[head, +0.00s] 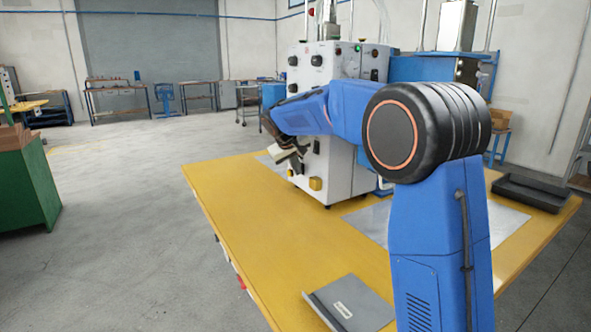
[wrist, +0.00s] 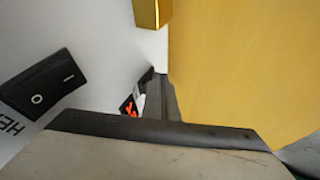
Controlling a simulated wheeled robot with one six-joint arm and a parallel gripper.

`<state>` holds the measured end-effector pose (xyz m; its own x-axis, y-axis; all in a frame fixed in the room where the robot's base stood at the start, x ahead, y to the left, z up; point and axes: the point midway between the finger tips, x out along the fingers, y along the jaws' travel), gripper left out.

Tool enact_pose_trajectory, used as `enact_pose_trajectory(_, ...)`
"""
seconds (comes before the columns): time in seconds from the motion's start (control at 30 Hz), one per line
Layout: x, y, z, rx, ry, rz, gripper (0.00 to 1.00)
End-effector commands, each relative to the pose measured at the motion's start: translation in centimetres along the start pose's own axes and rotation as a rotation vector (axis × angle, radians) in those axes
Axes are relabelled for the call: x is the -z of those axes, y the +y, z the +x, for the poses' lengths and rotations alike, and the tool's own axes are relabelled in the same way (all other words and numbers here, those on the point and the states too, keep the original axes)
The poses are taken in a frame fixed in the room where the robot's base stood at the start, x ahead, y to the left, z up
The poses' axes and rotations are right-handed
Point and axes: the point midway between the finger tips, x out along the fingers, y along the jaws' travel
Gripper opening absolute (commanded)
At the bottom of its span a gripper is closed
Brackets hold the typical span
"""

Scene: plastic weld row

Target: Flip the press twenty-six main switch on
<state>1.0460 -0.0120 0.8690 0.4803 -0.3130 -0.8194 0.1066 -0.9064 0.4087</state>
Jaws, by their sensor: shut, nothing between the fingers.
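The press (head: 342,190) is a white cabinet standing on the yellow table, with knobs and small lamps on its faces. The wrist view shows a black rocker switch (wrist: 50,83) marked O and I on its white face, beside partly cut-off lettering that begins "HE". A small black and red part (wrist: 130,105) is close to my fingers and partly hidden by them, so I cannot tell if it is the main switch or how it is set. My gripper (head: 290,158) is shut and empty, close in front of the press's lower left face; its fingers (wrist: 160,82) point along that face.
A yellow box (head: 316,184) sticks out low on the press; a yellow block shows in the wrist view (wrist: 152,12). Floor at left is open.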

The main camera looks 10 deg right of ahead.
Motion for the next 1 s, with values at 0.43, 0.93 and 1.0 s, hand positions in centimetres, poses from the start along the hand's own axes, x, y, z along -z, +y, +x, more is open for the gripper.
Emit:
enact_pose_trajectory(0.43,0.5,0.5,-0.9,-0.001,0.001,0.001,0.00)
enact_pose_trajectory(0.93,0.7,0.8,-1.4,-0.002,0.001,0.001,0.00)
enact_pose_trajectory(1.0,0.7,0.8,-1.4,-0.002,0.001,0.001,0.00)
